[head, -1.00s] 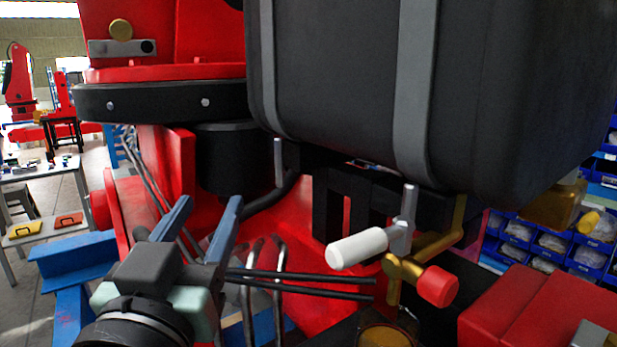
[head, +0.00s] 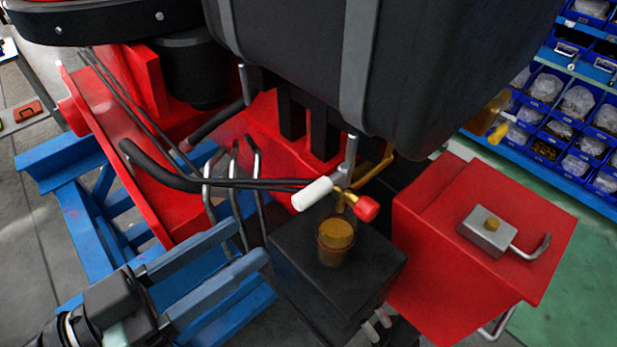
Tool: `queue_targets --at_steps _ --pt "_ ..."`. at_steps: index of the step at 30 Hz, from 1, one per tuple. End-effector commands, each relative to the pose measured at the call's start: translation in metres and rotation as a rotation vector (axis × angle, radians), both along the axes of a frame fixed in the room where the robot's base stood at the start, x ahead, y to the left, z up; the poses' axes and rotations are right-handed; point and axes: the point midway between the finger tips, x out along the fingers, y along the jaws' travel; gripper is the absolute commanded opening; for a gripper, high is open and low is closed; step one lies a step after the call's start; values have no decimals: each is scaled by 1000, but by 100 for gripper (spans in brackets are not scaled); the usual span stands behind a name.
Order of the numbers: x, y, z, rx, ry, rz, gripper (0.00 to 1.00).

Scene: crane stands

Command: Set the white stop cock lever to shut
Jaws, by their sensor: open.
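The white stop cock lever (head: 312,193) sits below the large black tank, near the picture's middle. It is a thick white handle pointing left and slightly down from a grey metal fitting (head: 349,158). A second lever with a red end (head: 367,208) is close to its right, on a brass valve (head: 345,196). My gripper (head: 251,245) is at the lower left, its two blue-grey fingers apart with nothing between them. It points right and up, and in the picture its tips are short of the white lever and lower than it.
The black tank (head: 400,60) overhangs the levers. Black hoses (head: 230,183) run in from the left near the white lever. Blue bins (head: 560,110) line the background.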

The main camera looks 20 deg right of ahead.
Motion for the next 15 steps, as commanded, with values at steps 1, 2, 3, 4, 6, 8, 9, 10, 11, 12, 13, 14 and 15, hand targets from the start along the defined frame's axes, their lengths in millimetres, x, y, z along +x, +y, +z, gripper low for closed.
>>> queue_targets --at_steps 1,2,3,4,6,8,9,10,11,12,13,14,15 --pt "2 -11 4 -1 3 -6 55" --pt "4 -17 4 -1 4 -5 55" --pt "6 -26 5 -1 3 -6 55" --pt "8 -32 4 0 3 -5 55" --pt "13 -46 5 0 4 -6 55" --pt "17 -58 5 0 3 -5 55" --pt "20 -65 5 0 4 -5 55" --pt "21 -70 5 -1 3 -3 55" --pt "23 -75 5 0 2 -4 55" --pt "24 -81 4 1 2 -3 55" --pt "26 -84 4 1 3 -2 55" --pt "27 -87 4 0 3 -2 55" --pt "29 -91 3 -1 2 -1 55"
